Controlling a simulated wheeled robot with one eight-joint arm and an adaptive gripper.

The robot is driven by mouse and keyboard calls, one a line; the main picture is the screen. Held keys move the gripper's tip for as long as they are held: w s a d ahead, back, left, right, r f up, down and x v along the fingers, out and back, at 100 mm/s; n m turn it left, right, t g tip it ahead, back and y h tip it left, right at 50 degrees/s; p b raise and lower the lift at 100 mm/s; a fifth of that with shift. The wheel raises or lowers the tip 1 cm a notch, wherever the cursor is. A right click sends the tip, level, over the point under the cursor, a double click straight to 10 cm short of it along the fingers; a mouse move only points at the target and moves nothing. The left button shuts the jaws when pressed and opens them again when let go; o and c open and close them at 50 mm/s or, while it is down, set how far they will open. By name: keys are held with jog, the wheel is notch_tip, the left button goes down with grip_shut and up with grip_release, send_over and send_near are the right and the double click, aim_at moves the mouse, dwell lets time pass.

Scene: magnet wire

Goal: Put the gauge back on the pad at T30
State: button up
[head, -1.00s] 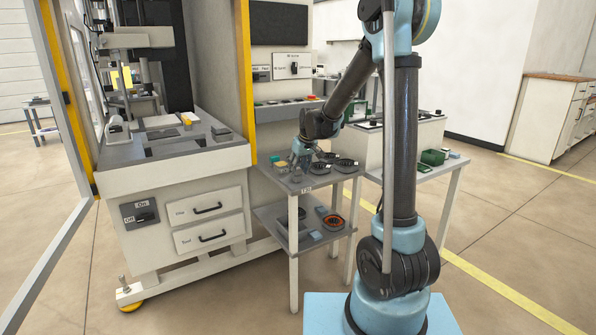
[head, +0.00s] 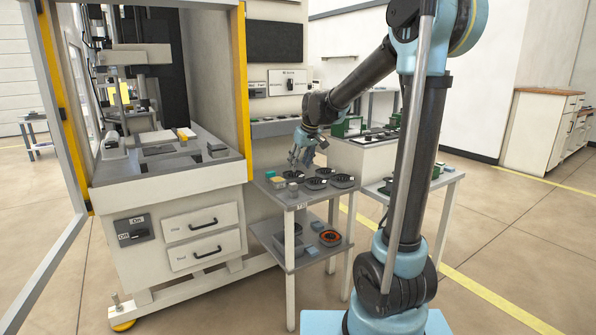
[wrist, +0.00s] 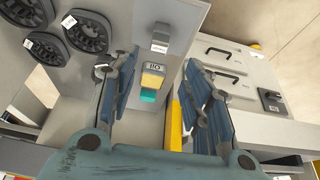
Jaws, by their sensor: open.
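My gripper (head: 301,160) is open and empty above the small table marked T30 (head: 301,207). In the wrist view its two spread blue-grey fingers (wrist: 160,100) frame a small yellow and teal block (wrist: 152,80) with a label beside it. The block lies below the fingertips, apart from them. The block also shows at the left of the tabletop in the head view (head: 276,182). A small grey cylinder-like piece (head: 293,188) stands near the table's front edge; it is also in the wrist view (wrist: 160,32). I cannot tell which piece is the gauge or see its pad clearly.
Several round black parts (head: 317,183) sit on the right of the tabletop. The lower shelf holds an orange-ringed part (head: 330,238). A machine cabinet with drawers (head: 202,222) stands close on the left, and a side bench (head: 425,186) stands on the right.

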jog(key=s+d+f+m+h, duration=0.1)
jog(key=s+d+m, duration=0.1)
jog(key=s+d, duration=0.65)
jog(key=s+d+f+m, duration=0.1)
jog(key=s+d, duration=0.5)
jog(key=s, duration=0.5)
jog(key=s+d+f+m, duration=0.1)
jog(key=s+d+f, duration=0.2)
jog(key=s+f, duration=0.2)
jog(key=s+d+f+m+g+h, duration=0.1)
jog(key=s+f, duration=0.5)
jog(key=s, duration=0.6)
jog(key=shift+d+m, duration=0.8)
jog(key=shift+d, duration=0.4)
jog(key=shift+f, duration=0.1)
jog(key=shift+w+f, duration=0.2)
jog(key=shift+w, duration=0.3)
